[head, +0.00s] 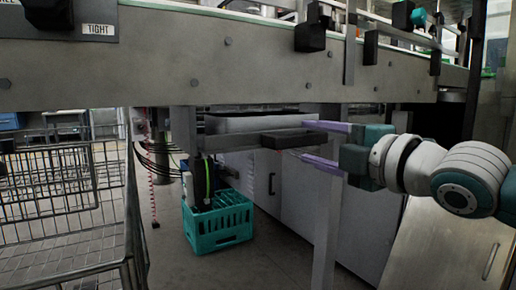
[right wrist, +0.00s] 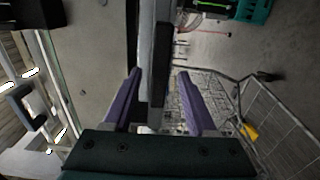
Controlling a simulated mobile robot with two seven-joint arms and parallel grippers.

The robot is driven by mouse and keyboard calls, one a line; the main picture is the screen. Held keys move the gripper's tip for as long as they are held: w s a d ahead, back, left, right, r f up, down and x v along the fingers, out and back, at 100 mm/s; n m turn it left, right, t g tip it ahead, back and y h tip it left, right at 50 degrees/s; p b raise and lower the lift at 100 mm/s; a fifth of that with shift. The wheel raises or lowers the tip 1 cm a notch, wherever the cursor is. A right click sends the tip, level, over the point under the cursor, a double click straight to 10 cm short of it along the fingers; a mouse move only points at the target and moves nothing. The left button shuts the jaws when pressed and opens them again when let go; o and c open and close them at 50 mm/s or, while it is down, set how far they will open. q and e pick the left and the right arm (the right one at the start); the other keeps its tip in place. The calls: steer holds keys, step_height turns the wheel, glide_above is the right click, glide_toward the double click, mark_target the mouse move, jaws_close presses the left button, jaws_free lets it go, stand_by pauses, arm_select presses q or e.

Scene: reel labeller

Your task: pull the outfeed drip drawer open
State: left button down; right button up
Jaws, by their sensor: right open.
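The outfeed drip drawer (head: 240,124) is a shallow grey tray hung under the conveyor frame. Its dark bar handle (head: 290,138) juts out at the front right. My right gripper (head: 302,141) reaches in from the right, with one purple finger above the handle's level and one below. In the right wrist view the open fingers (right wrist: 160,72) stand on either side of the dark handle bar (right wrist: 159,75), with gaps visible on both sides. Whether the drawer is fully closed is hard to tell. My left gripper is not in view.
The conveyor frame (head: 200,75) runs just above the drawer. A grey leg (head: 327,220) stands below my gripper. A teal crate (head: 218,222) is on the floor, and a wire cart (head: 70,215) stands at left. Open floor lies between them.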

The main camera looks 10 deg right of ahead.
mark_target(304, 141)
steer(key=shift+b+x, duration=0.45)
steer(key=shift+x, duration=1.2)
steer(key=shift+c, duration=0.2)
jaws_close()
